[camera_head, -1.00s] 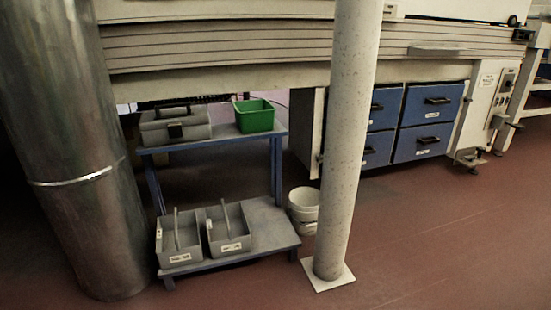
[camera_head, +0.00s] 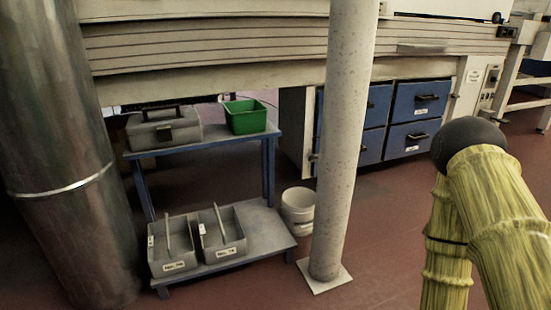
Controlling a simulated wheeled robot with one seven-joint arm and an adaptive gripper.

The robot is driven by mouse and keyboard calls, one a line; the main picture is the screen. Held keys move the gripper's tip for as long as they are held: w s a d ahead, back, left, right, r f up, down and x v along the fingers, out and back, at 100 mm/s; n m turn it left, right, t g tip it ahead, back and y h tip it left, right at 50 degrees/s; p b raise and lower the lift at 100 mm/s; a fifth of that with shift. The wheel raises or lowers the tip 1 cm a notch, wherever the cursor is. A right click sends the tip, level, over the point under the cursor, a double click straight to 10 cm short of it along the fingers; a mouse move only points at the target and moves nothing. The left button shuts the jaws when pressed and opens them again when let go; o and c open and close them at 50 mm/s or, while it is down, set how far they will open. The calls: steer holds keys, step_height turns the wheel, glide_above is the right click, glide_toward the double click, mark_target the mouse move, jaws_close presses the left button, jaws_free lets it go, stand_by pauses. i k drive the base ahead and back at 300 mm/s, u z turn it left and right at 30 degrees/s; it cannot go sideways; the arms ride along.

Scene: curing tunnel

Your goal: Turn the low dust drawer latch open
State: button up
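Blue drawers with dark handles sit in a cabinet under the long pale machine, right of centre. The lower right drawer (camera_head: 411,141) has a dark handle and a white label. The lower left drawer (camera_head: 371,148) is partly hidden by the pale column. The drawers look shut. I cannot make out which part is the dust drawer latch. My gripper is not in view.
A pale round column (camera_head: 343,150) stands before the cabinet. A blue-framed stand (camera_head: 265,222) holds a grey case (camera_head: 163,130), a green bin (camera_head: 246,117) and grey trays (camera_head: 173,262). A white bucket (camera_head: 298,206) and a metal duct (camera_head: 60,160) are nearby.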

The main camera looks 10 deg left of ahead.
mark_target(312, 157)
steer(key=u, duration=0.05)
steer(key=i, duration=0.95)
